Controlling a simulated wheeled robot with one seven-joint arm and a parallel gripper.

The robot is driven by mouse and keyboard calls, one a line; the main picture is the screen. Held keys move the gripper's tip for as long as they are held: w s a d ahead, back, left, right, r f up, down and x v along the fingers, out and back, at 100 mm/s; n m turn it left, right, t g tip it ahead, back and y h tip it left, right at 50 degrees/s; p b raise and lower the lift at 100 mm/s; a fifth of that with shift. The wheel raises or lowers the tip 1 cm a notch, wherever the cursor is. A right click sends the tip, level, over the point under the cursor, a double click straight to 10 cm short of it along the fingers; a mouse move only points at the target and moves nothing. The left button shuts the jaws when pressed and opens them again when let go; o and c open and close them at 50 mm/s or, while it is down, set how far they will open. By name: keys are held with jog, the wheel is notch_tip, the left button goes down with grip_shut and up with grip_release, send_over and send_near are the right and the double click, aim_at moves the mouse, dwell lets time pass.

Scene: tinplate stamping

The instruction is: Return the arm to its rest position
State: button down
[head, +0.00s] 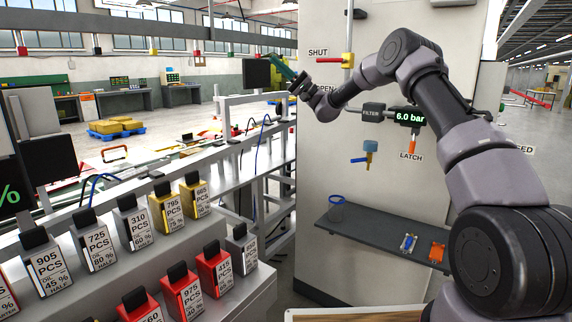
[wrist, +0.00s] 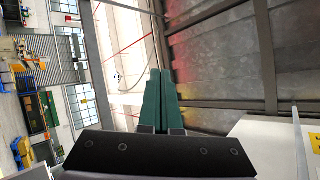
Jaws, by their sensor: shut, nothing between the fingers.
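My gripper (head: 278,66) is raised at the upper middle of the head view, with my arm reaching across from the right. Its green fingers lie together, shut and empty. They also show in the wrist view (wrist: 160,76), pointing towards the ceiling. The gripper is in the air, beside a dark monitor (head: 257,73) and left of the tall grey cabinet (head: 320,220). I cannot tell how close the fingers are to the monitor.
A pipe with a red-and-yellow valve handle (head: 331,59) runs down the cabinet. A 6.0 bar display (head: 410,116) and an orange latch (head: 412,146) are behind my arm. A shelf (head: 380,238) juts out below. A rack of labelled canisters (head: 131,224) stands at lower left.

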jog(key=s+h, duration=1.2)
jog(key=s, duration=0.9)
jog(key=s+d+f+m+t+h, duration=0.3)
jog(key=s+d+h, duration=0.3)
jog(key=s+d, duration=0.6)
jog(key=s+d+f+m+t+h, duration=0.3)
jog(key=s+d+f+t+h, duration=0.2)
jog(key=s+d, duration=0.7)
jog(key=d+h, duration=0.1)
jog(key=d, duration=0.1)
jog(key=shift+d+f+m, duration=0.35)
jog(key=shift+d+m, duration=0.05)
